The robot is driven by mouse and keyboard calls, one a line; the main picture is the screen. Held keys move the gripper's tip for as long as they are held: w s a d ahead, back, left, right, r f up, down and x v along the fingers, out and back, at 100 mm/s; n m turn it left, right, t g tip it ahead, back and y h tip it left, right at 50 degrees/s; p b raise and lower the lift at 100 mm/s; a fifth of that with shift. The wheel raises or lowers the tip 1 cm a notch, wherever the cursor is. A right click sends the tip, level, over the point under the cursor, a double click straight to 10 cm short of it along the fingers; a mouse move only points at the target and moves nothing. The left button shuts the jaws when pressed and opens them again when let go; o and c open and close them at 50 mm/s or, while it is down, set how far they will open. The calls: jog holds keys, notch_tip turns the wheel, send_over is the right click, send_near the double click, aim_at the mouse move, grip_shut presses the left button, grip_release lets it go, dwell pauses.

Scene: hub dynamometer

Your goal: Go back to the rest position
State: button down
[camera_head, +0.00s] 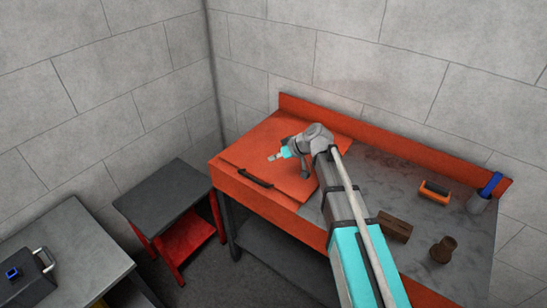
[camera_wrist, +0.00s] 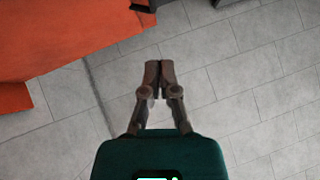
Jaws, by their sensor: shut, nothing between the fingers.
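My gripper (camera_head: 272,157) is above the orange left part of the workbench in the head view, at the end of my outstretched arm. In the wrist view my gripper (camera_wrist: 159,68) has its fingers together with nothing between them. The wrist view shows the grey block wall ahead of the fingers and part of the orange bench (camera_wrist: 70,30) at the upper left. No rest mark or stand for the arm is visible.
The orange workbench (camera_head: 262,143) has a dark handle (camera_head: 247,177). On its grey right part are a brown block (camera_head: 394,227), a brown pot (camera_head: 443,249), an orange-and-black item (camera_head: 434,191) and a blue-handled item in a cup (camera_head: 480,203). A red stand (camera_head: 163,188) and grey table (camera_head: 60,240) are left.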

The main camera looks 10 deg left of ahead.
jog(key=s+d+f+m+h, duration=0.2)
jog(key=s+d+m+h, duration=0.1)
jog(key=d, duration=0.8)
jog(key=s+d+f+m+h, duration=0.2)
jog(key=s+d+m, duration=0.3)
jog(key=d, duration=0.7)
jog(key=s+d+f+m+g+h, duration=0.1)
jog(key=s+d+f+m+h, duration=0.1)
jog(key=s+d, duration=0.5)
jog(key=d+m+h, duration=0.1)
jog(key=d+h, duration=0.1)
jog(key=d, duration=0.3)
jog(key=shift+s+f+m+h, duration=0.15)
jog(key=shift+s+m+h, duration=0.15)
jog(key=shift+m+h, duration=0.1)
